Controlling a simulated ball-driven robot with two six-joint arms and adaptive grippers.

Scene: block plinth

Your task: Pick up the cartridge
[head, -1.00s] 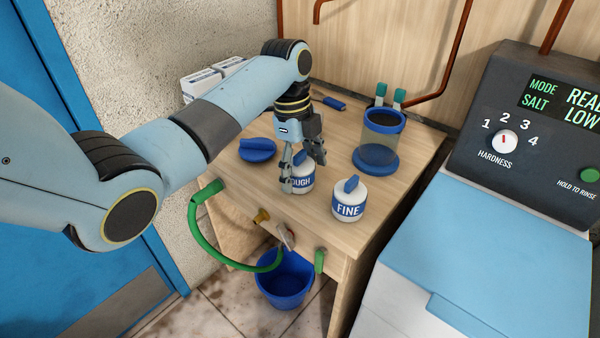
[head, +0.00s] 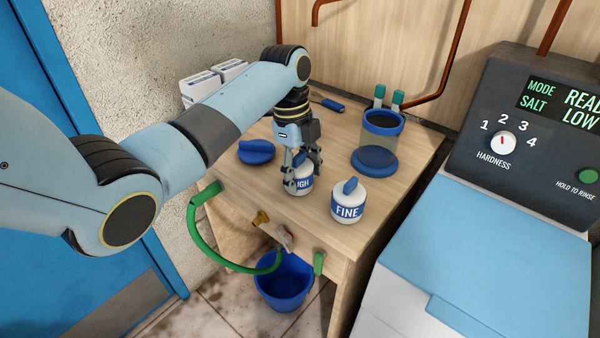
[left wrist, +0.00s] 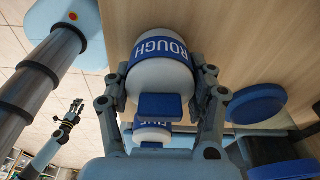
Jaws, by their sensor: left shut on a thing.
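The white cartridge marked ROUGH (head: 303,182) has a blue label band and stands upright near the table's front edge. My left gripper (head: 303,172) has come down from above and its fingers are closed on the cartridge's sides, hiding part of the label. In the left wrist view, the ROUGH cartridge (left wrist: 160,78) and its blue top tab sit between the fingers. A similar white cartridge marked FINE (head: 348,207) stands just to the right, apart from the gripper. My right gripper (left wrist: 70,115) shows small in the left wrist view; its fingers are too small to judge.
A clear housing with blue rims (head: 378,140) stands behind on the wooden table (head: 330,125). A blue cap (head: 257,151) lies to the left. A green hose (head: 205,238) and blue bucket (head: 286,283) are below the front edge. A grey control panel (head: 535,125) is at right.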

